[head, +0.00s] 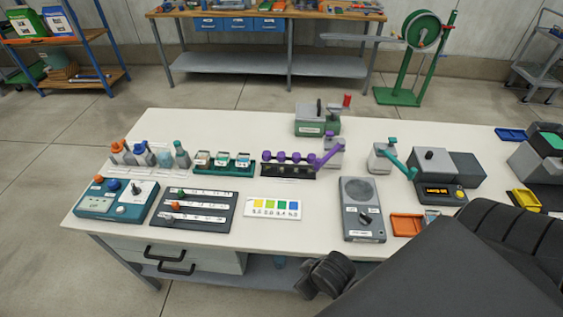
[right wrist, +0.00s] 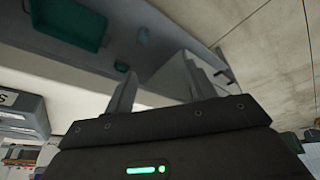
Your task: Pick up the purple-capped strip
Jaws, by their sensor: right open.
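The purple-capped strip (head: 288,169) is a dark strip with several round purple caps in a row along its top. It stands upright near the middle of the white table in the head view, behind the colour card. My right arm comes in from the lower right, with its end low at the table's front edge, well apart from the strip. In the right wrist view my right gripper (right wrist: 158,88) is open, with nothing seen between its fingers. The strip cannot be made out in that view. My left gripper is not in view.
A device with a purple lever (head: 333,153) stands close at the strip's right. A teal rack of jars (head: 223,169) is at its left. The colour card (head: 272,206) and a grey meter (head: 362,209) lie nearer the front. The table (head: 230,237) has bare room at the front.

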